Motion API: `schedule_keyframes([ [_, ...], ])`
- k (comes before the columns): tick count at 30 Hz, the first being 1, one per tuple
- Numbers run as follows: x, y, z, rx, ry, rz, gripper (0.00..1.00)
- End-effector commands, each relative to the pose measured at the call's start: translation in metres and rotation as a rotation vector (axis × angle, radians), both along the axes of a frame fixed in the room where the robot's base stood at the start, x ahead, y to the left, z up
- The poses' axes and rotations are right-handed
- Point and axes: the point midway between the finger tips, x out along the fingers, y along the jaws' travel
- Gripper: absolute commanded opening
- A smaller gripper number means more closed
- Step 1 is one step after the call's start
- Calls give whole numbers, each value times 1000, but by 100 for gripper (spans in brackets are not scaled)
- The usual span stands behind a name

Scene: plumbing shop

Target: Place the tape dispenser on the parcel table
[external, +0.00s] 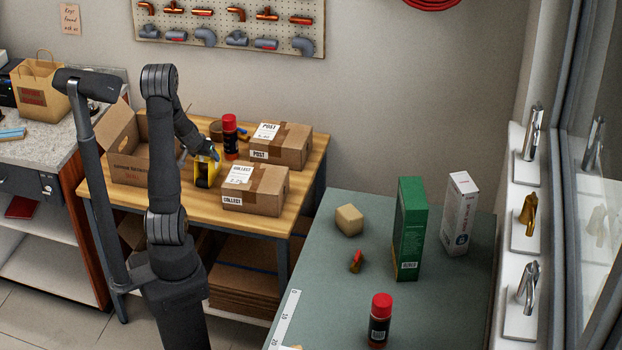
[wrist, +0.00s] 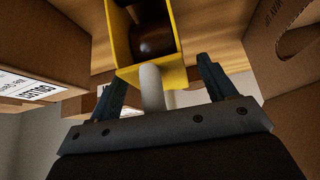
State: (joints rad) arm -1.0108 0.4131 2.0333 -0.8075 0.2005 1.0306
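The yellow tape dispenser (external: 203,174) with a dark roll stands on the wooden parcel table (external: 180,200), between the cardboard boxes. It also shows in the wrist view as a yellow frame (wrist: 178,77) around a brown roll, with a pale grey handle (wrist: 152,88). My gripper (external: 211,152) is at the top of the dispenser. In the wrist view my gripper (wrist: 160,75) is open, one finger on each side of the handle, with gaps between the handle and both fingers. The dispenser's underside is hidden.
A COLLECT parcel (external: 255,190) is close right of the dispenser, a POST parcel (external: 281,145) behind it. An open carton (external: 127,160) stands left. A red-capped can (external: 230,137) stands just behind. The green bench (external: 335,275) at right holds boxes, another can and small items.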

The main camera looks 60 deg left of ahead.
Motion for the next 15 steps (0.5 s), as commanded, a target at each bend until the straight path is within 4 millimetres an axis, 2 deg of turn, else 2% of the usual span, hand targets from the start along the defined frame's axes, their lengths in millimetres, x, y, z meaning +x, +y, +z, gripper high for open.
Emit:
schedule_keyframes([
  [8, 0, 0, 3, 2, 0, 0, 76],
  [15, -11, -10, 29, 5, -2, -1, 76],
])
